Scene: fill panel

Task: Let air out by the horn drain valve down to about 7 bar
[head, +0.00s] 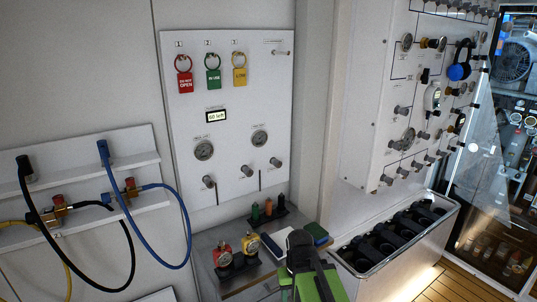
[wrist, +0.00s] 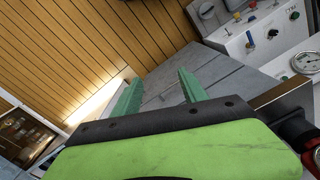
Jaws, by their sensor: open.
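My gripper (head: 308,278) is at the bottom centre of the head view, in front of the grey table and below the white wall panel (head: 230,130). In the wrist view its two green fingers (wrist: 160,88) stand apart with nothing between them. The wall panel carries two round gauges (head: 204,151) (head: 260,138), a small display (head: 216,116) reading "60 left", and several knobs (head: 246,171) along its lower part. The labels are too small to read, so I cannot tell which knob is the horn drain valve, nor read the gauge needles.
Red and yellow gauge fittings (head: 223,253) stand on the table (head: 205,275). A second panel (head: 385,100) with many valves is at right, above a metal trough (head: 400,262). Blue and black hoses (head: 165,264) hang at left. Wooden floor (head: 465,278) shows at lower right.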

